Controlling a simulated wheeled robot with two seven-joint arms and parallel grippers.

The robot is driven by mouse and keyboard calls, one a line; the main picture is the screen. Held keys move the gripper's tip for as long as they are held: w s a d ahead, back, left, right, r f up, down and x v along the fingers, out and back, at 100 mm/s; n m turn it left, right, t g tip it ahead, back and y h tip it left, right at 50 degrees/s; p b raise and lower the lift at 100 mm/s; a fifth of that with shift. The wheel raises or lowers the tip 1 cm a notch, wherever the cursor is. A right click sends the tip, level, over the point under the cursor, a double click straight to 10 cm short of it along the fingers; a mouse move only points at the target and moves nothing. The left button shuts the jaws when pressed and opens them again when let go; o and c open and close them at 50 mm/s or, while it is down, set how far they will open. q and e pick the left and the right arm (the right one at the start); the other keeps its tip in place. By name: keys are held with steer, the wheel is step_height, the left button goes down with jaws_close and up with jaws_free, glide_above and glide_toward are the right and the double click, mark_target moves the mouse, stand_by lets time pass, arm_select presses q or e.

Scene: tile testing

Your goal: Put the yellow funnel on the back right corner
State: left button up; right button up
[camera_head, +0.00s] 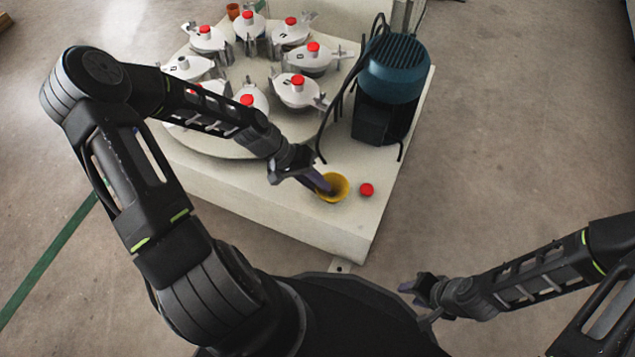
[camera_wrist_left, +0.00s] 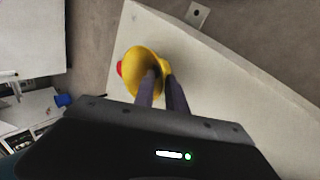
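The yellow funnel (camera_head: 337,194) is at the near end of the white machine top (camera_head: 300,212), left of a red button. In the left wrist view the funnel (camera_wrist_left: 131,75) shows its wide mouth. My left gripper (camera_head: 324,186) reaches down to it. One finger is inside the mouth and the other outside, close together on the funnel's wall, in the left wrist view (camera_wrist_left: 161,80). Whether the funnel touches the surface is unclear. My right gripper (camera_head: 416,289) is low at the front, away from the machine; its finger gap is too small to judge.
A round platform (camera_head: 205,146) carries several white clamps with red knobs. A blue-black motor (camera_head: 389,75) with black cables stands at the right rear. The red button (camera_head: 366,190) is right of the funnel. The top's right edge is clear beside the motor.

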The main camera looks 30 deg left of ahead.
arm_select(q)
steer(key=shift+o, duration=0.9)
steer(key=shift+r, duration=0.15)
steer(key=shift+a+r, duration=0.2)
steer(key=shift+r, duration=0.05)
steer(key=p+v, duration=0.5)
steer(key=v, duration=0.6)
steer(key=shift+a, duration=0.1)
